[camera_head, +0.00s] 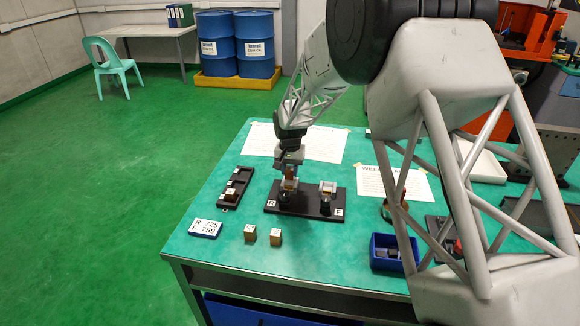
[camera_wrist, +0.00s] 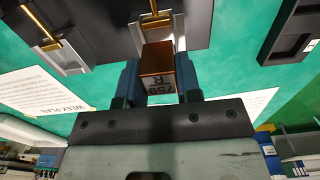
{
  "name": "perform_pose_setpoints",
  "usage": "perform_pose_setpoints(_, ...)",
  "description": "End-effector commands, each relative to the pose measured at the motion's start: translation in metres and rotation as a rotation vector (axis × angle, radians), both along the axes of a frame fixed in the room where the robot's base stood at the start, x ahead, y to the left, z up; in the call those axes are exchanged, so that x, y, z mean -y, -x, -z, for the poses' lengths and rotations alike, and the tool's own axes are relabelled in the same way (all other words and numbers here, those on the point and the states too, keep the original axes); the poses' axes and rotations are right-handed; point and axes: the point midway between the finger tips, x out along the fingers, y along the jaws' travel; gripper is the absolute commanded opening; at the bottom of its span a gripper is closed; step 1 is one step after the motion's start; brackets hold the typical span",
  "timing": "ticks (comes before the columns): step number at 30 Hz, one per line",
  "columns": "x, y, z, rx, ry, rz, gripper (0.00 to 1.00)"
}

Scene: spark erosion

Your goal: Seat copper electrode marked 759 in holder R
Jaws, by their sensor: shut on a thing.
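My gripper (camera_head: 290,164) points down over the R end of the black holder base (camera_head: 306,204). In the wrist view its blue fingers (camera_wrist: 158,72) are shut on a copper electrode (camera_wrist: 156,58), whose white label reads 759 with an R, upside down. The electrode is at the mouth of holder R (camera_wrist: 150,22); whether it is fully seated I cannot tell. In the head view holder R (camera_head: 288,186) is partly hidden by the gripper. Holder F (camera_head: 327,190) stands to its right and also shows in the wrist view (camera_wrist: 60,48).
Two labelled copper blocks (camera_head: 250,233) (camera_head: 275,237) stand at the front of the green table. A card (camera_head: 205,228) reads R 725, F 759. A black rack (camera_head: 228,198) holding blocks lies left of the base. A blue bin (camera_head: 385,262) stands at the right.

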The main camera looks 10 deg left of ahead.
Motion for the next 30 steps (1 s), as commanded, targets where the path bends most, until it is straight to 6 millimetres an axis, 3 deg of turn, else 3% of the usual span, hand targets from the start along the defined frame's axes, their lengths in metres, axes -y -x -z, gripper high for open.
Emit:
perform_pose_setpoints(16, 0.000, 0.000, 0.025, 0.000, 0.000, 0.000, 0.00)
perform_pose_setpoints(30, 0.000, 0.000, 0.030, 0.000, 0.000, 0.000, 0.00)
